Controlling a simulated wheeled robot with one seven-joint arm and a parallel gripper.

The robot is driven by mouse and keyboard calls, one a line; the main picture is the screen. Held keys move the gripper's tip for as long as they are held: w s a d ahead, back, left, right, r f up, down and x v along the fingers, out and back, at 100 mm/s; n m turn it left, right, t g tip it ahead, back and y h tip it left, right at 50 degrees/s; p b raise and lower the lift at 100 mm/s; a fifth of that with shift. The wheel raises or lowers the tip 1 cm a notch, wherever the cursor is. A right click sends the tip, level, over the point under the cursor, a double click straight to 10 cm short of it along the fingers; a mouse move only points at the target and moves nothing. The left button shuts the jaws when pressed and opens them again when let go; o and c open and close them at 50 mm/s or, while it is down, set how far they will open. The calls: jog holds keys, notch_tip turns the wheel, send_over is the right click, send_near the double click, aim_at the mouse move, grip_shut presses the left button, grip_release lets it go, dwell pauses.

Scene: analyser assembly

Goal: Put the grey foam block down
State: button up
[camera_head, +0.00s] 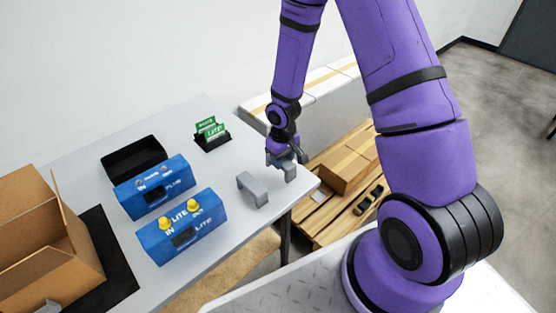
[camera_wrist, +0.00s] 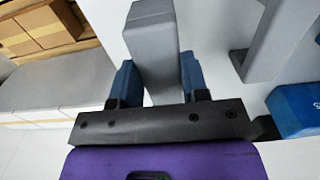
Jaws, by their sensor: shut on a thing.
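My gripper (camera_head: 284,157) is over the right end of the white table, near its edge. In the wrist view its two blue fingers (camera_wrist: 158,75) are shut on a grey foam block (camera_wrist: 150,40), one finger on each side. The held block also shows under the gripper in the head view (camera_head: 291,172); I cannot tell whether it touches the table. A second grey block (camera_head: 252,190), bracket-shaped, stands on the table just left of the gripper. It also shows at the upper right of the wrist view (camera_wrist: 284,35).
Blue LITE unit (camera_head: 192,238) with yellow knobs, another blue unit (camera_head: 153,188) and black tray (camera_head: 133,157) stand on the table (camera_head: 185,122). Green cards (camera_head: 210,128) sit in a black holder behind. An open carton (camera_head: 45,245) is at left. Boxes (camera_head: 347,168) lie beyond the right edge.

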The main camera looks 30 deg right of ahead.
jog(key=shift+f, duration=0.9)
jog(key=shift+f, duration=0.15)
jog(key=o, duration=0.9)
